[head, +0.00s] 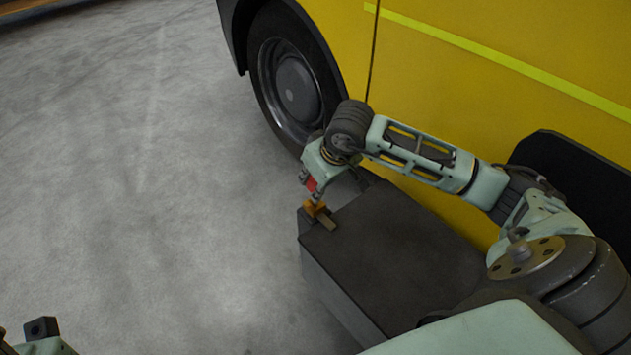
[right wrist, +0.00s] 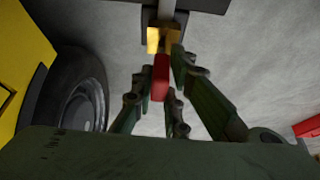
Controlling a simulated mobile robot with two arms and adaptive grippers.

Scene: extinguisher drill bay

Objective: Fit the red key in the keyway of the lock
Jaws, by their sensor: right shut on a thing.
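In the right wrist view the red key (right wrist: 160,77) sits between the gripper's fingers. The brass-coloured lock (head: 315,209) is on the box top, just below the key. In the right wrist view the lock (right wrist: 163,40) shows directly beyond the key's far end. The two look lined up and very close there. I cannot tell whether they touch, and the keyway is hidden. My left gripper is not seen; only part of my left arm shows at the lower left.
The dark box (head: 400,255) has a clear flat top beside the lock. A yellow vehicle (head: 460,90) with a black wheel (head: 293,85) stands close behind the box and my right arm. Open grey floor (head: 150,190) lies to the left. A red thing (right wrist: 308,128) shows at the wrist view's right edge.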

